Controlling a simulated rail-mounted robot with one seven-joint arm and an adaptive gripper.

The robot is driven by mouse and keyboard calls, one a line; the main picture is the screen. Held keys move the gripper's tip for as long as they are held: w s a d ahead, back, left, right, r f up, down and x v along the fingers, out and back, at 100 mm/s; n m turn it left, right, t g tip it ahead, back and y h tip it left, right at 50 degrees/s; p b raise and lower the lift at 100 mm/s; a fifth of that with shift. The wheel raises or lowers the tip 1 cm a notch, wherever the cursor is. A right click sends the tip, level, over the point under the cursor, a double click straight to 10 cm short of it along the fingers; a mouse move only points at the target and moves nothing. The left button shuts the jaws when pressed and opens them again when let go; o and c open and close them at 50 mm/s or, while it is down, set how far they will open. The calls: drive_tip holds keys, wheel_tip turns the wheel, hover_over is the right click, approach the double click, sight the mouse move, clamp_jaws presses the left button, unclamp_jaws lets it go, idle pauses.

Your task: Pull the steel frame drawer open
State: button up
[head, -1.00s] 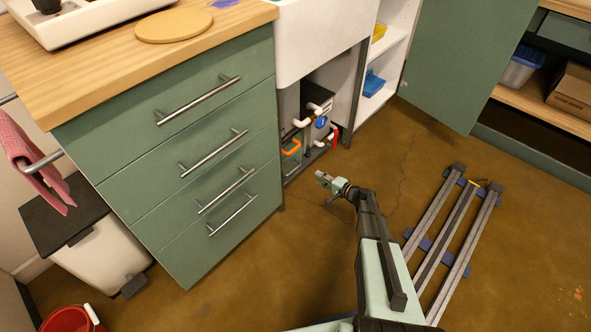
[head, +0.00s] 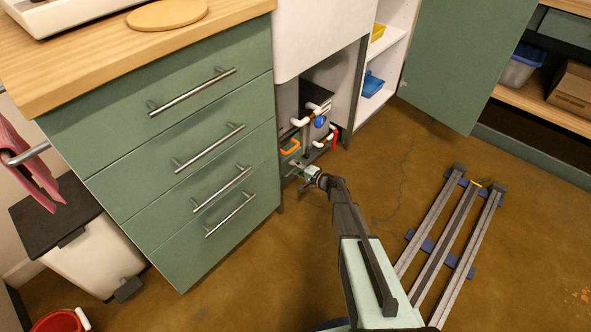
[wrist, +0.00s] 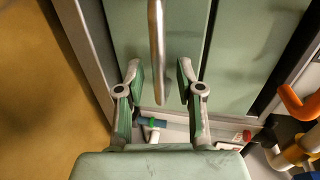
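The wrist view shows a green drawer front (wrist: 185,30) beside a grey metal frame strip (wrist: 77,35), with a steel bar handle (wrist: 157,30) running upright in the picture. My gripper (wrist: 158,66) is open and empty. Its fingers lie on either side of the handle's near end in the picture; the depth between them is unclear, and no contact shows. In the head view the green drawer unit (head: 165,135) has several bar handles and its fronts look shut. There my gripper (head: 299,168) is low, at the unit's right edge. Which drawer the wrist view shows is not certain.
Pipes and valves (head: 318,122) sit under the white sink (head: 315,40), close to my gripper; an orange pipe (wrist: 296,103) shows in the wrist view. A rail set (head: 440,235) lies on the floor at right. The floor before the drawers is open.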

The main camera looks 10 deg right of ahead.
clamp_jaws()
